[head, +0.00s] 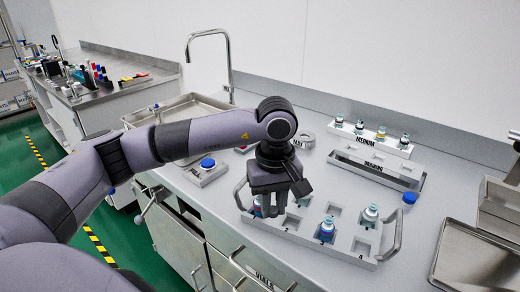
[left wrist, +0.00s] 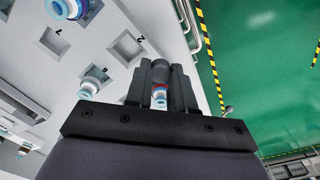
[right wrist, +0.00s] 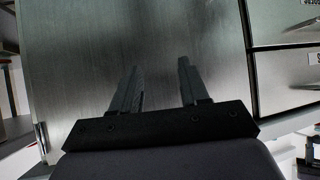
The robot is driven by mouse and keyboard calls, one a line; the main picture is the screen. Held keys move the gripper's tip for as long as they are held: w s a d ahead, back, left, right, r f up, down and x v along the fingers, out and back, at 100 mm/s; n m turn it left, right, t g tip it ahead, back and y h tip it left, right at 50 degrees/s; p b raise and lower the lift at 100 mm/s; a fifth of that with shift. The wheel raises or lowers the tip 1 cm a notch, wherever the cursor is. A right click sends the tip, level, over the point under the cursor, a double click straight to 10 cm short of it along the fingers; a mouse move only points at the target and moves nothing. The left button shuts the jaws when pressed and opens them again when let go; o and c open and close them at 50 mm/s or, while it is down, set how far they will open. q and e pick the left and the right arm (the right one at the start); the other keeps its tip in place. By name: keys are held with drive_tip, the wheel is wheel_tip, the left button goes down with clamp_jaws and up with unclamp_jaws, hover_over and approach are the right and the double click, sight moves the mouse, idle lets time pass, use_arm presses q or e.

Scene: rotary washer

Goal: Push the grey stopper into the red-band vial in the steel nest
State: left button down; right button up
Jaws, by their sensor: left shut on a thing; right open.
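My left gripper (head: 274,206) points down over the left part of the steel nest (head: 300,238). In the left wrist view it is shut on the grey stopper (left wrist: 161,72), a dark rounded piece between the fingertips. A vial with a red and blue band (left wrist: 159,98) shows in the gap between the fingers, partly hidden by them. I cannot tell whether the stopper touches it. A vial (head: 257,204) shows beside the gripper in the head view; its band colour is unclear. My right gripper (right wrist: 160,85) is open and empty, facing a steel cabinet front.
The nest also holds a blue-banded vial (head: 326,230) and another vial (head: 370,214), with empty square pockets between. A white rack (head: 376,146) of vials and a draining rack (head: 372,168) stand behind. A blue-topped block (head: 207,170) lies left; a steel tray (head: 475,258) lies right.

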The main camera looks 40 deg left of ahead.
use_arm(q)
drive_tip(key=w+a+r+n+p, duration=0.3)
drive_tip(key=a+r+n, duration=0.2)
drive_tip(key=n, duration=1.1)
wheel_tip(320, 180, up, 2)
drive_tip(key=shift+a+r, duration=0.1)
drive_tip(key=shift+a, duration=0.15)
drive_tip(key=shift+f+b, duration=2.05)
drive_tip(key=shift+f, duration=1.05)
drive_tip(key=shift+r, duration=0.2)
drive_tip(key=shift+r+p, duration=0.3)
drive_tip(key=shift+p, duration=0.05)
drive_tip(key=shift+f+b, duration=0.6)
drive_tip(key=shift+f, duration=0.3)
